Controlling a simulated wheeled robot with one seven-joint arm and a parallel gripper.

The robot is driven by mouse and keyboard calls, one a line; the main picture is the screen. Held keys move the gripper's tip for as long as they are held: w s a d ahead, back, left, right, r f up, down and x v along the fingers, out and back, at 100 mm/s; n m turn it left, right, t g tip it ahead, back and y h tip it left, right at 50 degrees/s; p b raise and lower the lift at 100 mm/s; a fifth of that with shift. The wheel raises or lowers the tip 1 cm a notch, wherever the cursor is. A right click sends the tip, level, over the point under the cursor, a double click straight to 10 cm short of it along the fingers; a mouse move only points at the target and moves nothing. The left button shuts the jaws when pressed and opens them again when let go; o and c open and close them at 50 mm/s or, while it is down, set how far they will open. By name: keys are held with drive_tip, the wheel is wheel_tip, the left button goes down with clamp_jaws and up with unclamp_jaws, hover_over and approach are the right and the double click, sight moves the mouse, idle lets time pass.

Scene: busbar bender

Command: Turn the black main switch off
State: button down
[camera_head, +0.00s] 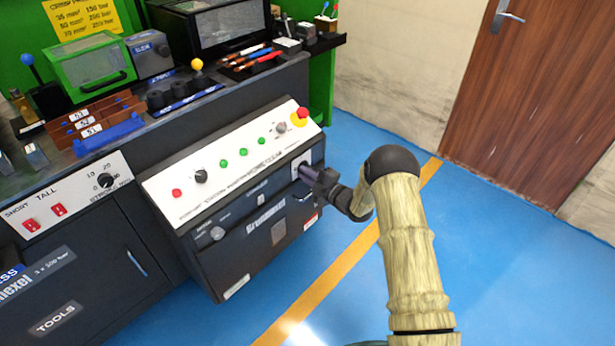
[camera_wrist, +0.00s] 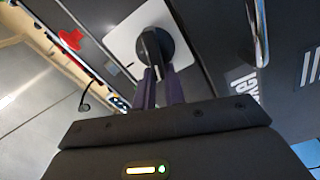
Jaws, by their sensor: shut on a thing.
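The black main switch (camera_wrist: 154,42) is a round knob with a raised handle on a white square plate (camera_wrist: 123,38). The plate (camera_head: 296,162) is at the right end of the dark cabinet front in the head view, and my gripper mostly hides the switch there. My gripper (camera_wrist: 158,76) has its purple fingers shut on the switch's handle, one on each side. In the head view my gripper (camera_head: 306,172) reaches the plate from the right. The handle's exact setting cannot be read.
A metal bar handle (camera_wrist: 259,30) is beside the switch. Above it, a sloping white control panel (camera_head: 237,158) carries a red emergency button (camera_head: 302,113), green buttons and a black knob (camera_head: 201,176). The blue floor to the right is clear up to the brown door (camera_head: 545,90).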

drive_tip(key=shift+d+f+n+b, duration=0.1)
drive_tip(key=shift+f+n+b, duration=0.2)
drive_tip(key=shift+n, duration=0.35)
drive_tip(key=shift+a+f+n+b, duration=0.1)
drive_tip(key=shift+n+b, duration=0.25)
drive_tip(key=shift+n, duration=0.35)
drive_tip(key=shift+d+f+n+b, duration=0.1)
drive_tip(key=shift+f+n+b, duration=0.2)
drive_tip(key=shift+n, duration=0.35)
drive_tip(key=shift+r, duration=0.1)
drive_tip(key=c, duration=1.5)
unclamp_jaws()
drive_tip(key=shift+o, duration=0.2)
drive_tip(key=shift+s+r, duration=0.1)
drive_tip(key=p+v, duration=0.3)
drive_tip(key=v, duration=1.4)
drive_tip(key=shift+s+p, duration=0.2)
drive_tip(key=shift+p, duration=0.2)
drive_tip(key=shift+d, duration=0.15)
drive_tip(key=shift+w, duration=0.1)
